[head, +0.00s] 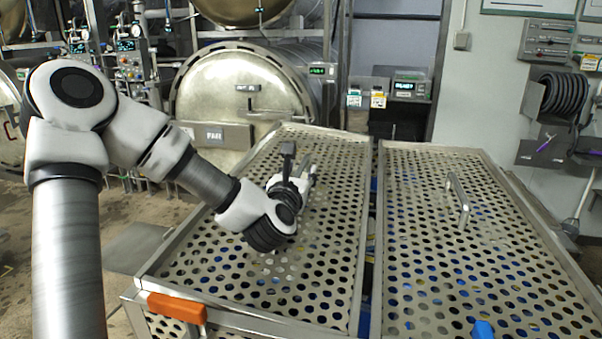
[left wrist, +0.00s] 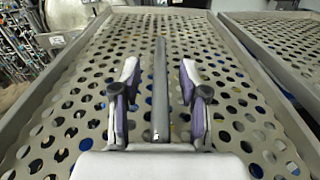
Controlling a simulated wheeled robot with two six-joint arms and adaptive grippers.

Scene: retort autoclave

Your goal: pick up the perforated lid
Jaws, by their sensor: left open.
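The perforated lid (head: 330,227) is a flat metal plate with round holes, lying on the left basket. A second perforated lid (head: 425,235) with an upright bar handle (head: 458,200) lies on the right. My left gripper (head: 303,172) is over the far half of the left lid. In the left wrist view, my left gripper (left wrist: 157,78) is open, with one finger on each side of the left lid's bar handle (left wrist: 160,85). Gaps show between the handle and both fingers. My right gripper is not in view.
Blue and other coloured items show through the holes. An orange grip (head: 177,308) is on the left basket's near corner. A round autoclave door (head: 232,95) stands behind. A narrow gap (head: 370,230) separates the two baskets. A coiled hose (head: 563,95) hangs on the right wall.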

